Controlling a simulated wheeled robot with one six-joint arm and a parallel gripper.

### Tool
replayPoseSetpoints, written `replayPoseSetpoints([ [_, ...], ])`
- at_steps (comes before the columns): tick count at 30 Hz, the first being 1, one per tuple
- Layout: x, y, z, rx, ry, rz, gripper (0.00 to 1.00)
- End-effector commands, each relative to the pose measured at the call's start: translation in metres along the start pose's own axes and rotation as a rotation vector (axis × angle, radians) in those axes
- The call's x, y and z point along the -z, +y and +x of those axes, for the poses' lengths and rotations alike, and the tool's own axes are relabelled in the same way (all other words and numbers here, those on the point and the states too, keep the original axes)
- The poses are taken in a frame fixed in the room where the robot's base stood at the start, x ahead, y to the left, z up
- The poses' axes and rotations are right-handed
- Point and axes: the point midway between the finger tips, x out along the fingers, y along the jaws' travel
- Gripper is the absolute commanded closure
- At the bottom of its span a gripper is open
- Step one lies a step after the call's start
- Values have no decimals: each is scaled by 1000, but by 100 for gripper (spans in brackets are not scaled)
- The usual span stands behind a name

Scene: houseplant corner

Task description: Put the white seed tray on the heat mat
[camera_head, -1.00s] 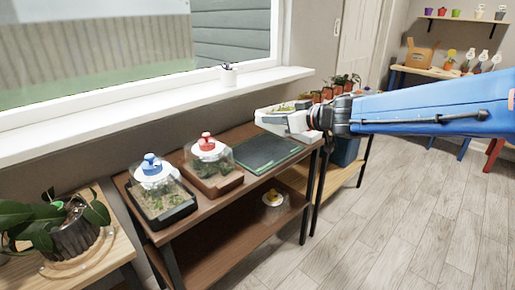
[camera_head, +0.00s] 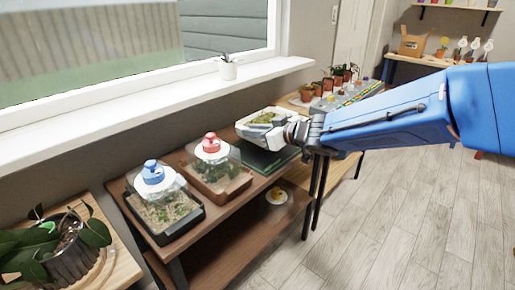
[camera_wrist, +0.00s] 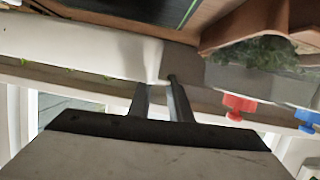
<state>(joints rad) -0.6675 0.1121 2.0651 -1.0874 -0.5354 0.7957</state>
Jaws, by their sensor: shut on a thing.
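The white seed tray (camera_head: 244,128), with green seedlings in it, is in my gripper above the wooden shelf unit. My gripper (camera_head: 284,130) is shut on the tray's near side; the fingers (camera_wrist: 163,84) also show in the wrist view, against the tray's white wall (camera_wrist: 85,48). The dark green heat mat (camera_head: 262,162) lies flat on the top shelf. In the head view the tray covers the mat's far part. The mat's dark edge (camera_wrist: 140,9) shows at the top of the wrist view. The tray looks raised above the mat; the exact gap cannot be told.
A propagator with a red-knobbed dome (camera_head: 216,172) stands just left of the mat, close to the tray. A blue-knobbed propagator (camera_head: 160,205) stands further left. Potted plants (camera_head: 307,92) and a colourful tray stand right. The window sill (camera_head: 150,98) runs behind.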

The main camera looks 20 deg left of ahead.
Motion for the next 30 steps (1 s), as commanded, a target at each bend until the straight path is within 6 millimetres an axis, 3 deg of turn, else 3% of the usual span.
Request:
replayPoseSetpoints([
  [3,-17,-1,5,-1,-1,1,100],
  [16,-56,-4,18,0,1,2,100],
  [29,-63,-4,20,-1,2,0,100],
  [30,-64,-4,20,-1,0,1,80],
])
